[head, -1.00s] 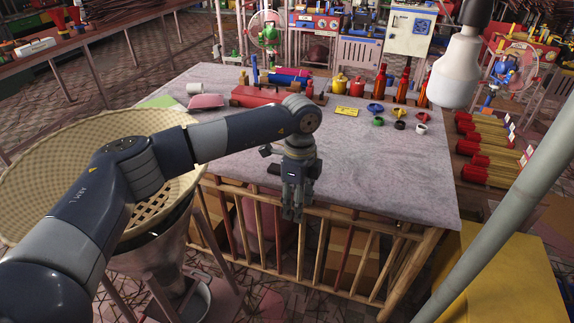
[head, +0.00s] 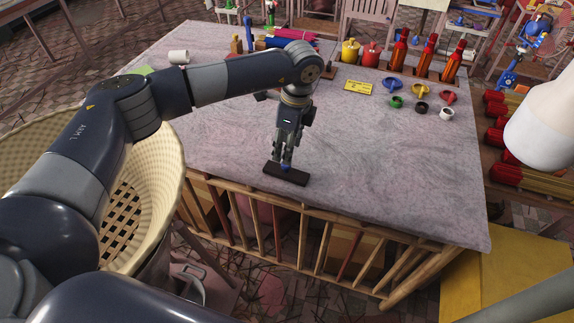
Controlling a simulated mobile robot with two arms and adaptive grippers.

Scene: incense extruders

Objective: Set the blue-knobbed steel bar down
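The blue-knobbed steel bar (head: 297,178) is a short dark flat block. It appears to lie flat on the grey stone tabletop (head: 240,130), near the front edge. Its small blue knob shows at the fingertips of my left gripper. My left gripper (head: 283,163) points down directly over the bar, with its fingers close together at the knob. The fingers partly hide the knob, so I cannot tell whether they grip it. My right gripper is not in view.
Several small coloured cups and a yellow label (head: 359,87) sit at the back right. Yellow and red pots and red bottles (head: 427,55) stand behind them. A woven basket (head: 150,190) is left of the table. The tabletop right of the bar is clear.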

